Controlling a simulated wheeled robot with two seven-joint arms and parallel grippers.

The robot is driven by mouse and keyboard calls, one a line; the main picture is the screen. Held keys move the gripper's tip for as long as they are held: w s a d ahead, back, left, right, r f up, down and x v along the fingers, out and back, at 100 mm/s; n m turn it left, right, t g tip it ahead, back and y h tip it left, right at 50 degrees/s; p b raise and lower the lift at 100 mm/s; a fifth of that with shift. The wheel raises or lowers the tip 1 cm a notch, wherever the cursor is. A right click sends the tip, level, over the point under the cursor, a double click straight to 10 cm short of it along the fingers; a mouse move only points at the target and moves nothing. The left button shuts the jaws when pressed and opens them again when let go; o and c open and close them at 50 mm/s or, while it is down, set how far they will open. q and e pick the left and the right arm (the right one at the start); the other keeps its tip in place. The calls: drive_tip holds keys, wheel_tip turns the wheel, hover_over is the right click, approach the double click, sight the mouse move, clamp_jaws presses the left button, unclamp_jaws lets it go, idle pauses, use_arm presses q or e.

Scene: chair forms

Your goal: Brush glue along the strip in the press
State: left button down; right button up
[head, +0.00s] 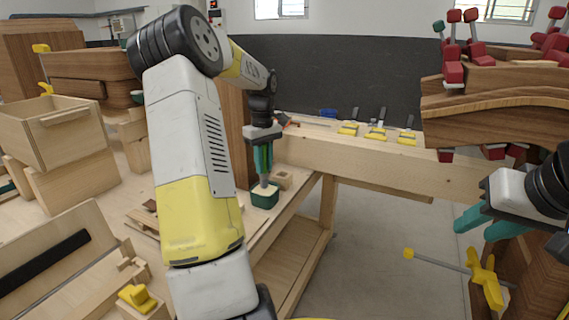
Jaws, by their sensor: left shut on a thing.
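My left gripper (263,169) is shut on an upright brush (264,181), and the fingers hide most of its handle. The brush's lower end is at the opening of a small dark green glue pot (264,199) on the bench. Whether it touches the glue is too small to tell. The press (495,87) stands at the upper right, with curved wooden forms and red-padded clamps. A thin strip seems to lie along its curve, but I cannot separate it clearly from the forms. My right gripper (476,229) is below the press, its teal fingers apart and empty.
A small wooden block (282,179) stands beside the pot. A yellow clamp (484,276) with a long bar is below my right gripper. Wooden boxes (52,130) crowd the left. Open floor lies between bench and press.

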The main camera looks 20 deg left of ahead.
use_arm(q)
drive_tip(key=shift+f, duration=0.6)
idle(1.1)
drive_tip(key=shift+r, duration=0.1)
drive_tip(key=shift+r, duration=3.5)
